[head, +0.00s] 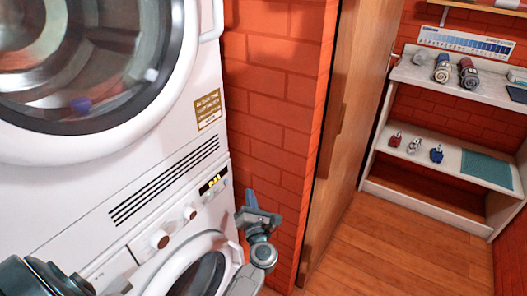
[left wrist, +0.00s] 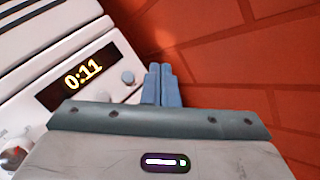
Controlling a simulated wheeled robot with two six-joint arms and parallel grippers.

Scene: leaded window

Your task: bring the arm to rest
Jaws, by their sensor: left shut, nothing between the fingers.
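My left gripper (head: 249,198) is in front of the brick wall, just right of the lower machine's control panel. It also shows in the left wrist view (left wrist: 161,72), where its two blue fingers are together with nothing between them. The fingers look apart from the machine and the wall. My right gripper is in neither view.
Two white front-loading machines are stacked at the left, the upper one (head: 110,185) above the lower one (head: 150,262). The lower one's display (left wrist: 83,75) reads 0:11. A wooden door (head: 345,130) stands mid-view. A shelf unit (head: 400,188) holds small items. Wooden floor (head: 400,245) is clear.

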